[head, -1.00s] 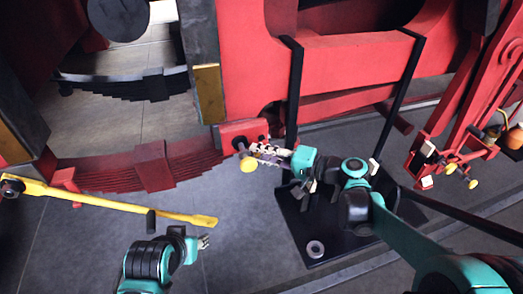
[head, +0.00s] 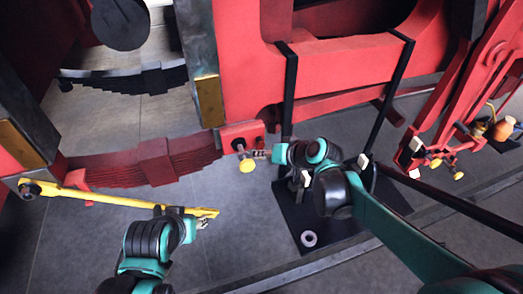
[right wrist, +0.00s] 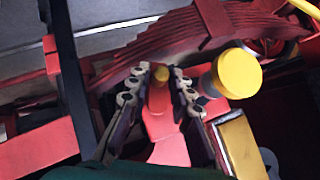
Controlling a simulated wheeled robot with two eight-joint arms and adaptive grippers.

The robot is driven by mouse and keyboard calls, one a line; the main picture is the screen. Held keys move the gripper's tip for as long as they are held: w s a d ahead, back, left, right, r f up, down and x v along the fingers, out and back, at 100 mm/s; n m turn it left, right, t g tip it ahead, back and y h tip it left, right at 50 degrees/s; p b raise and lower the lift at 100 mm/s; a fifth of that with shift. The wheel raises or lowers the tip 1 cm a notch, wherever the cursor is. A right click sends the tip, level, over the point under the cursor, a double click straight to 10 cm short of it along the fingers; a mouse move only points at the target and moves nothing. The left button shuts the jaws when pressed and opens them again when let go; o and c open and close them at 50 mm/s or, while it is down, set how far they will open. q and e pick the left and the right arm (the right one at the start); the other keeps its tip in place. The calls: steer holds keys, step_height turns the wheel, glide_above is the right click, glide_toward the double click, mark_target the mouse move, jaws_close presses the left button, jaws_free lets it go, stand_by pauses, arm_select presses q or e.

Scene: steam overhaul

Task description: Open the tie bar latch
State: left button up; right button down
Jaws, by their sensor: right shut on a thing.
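My right gripper (head: 262,154) is at the red end bracket (head: 240,135) of the leaf spring, beside a yellow knob (head: 247,166). In the right wrist view, its fingers (right wrist: 160,82) are closed around a small red lever-like part with an orange-brown tip (right wrist: 160,73). The yellow knob (right wrist: 238,73) stands just right of the fingers there. I cannot tell for sure which part is the tie bar latch. A long yellow bar (head: 100,197) runs from a dark pivot at left. My left gripper (head: 203,222) is at its right end; its fingers are too small to judge.
The red leaf spring (head: 150,168) lies behind the yellow bar. A black plate (head: 345,228) with a metal ring (head: 309,239) is on the floor below my right arm. Black straps (head: 290,95) hang from the red frame. Red linkage (head: 440,130) stands at right.

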steer(key=shift+d+n+h+p, duration=0.1)
steer(key=shift+n+h+p, duration=0.3)
steer(key=shift+h, duration=0.2)
steer(key=shift+f, duration=0.1)
steer(key=c, duration=1.5)
jaws_free()
steer(key=shift+d, duration=0.1)
steer(key=v, duration=1.2)
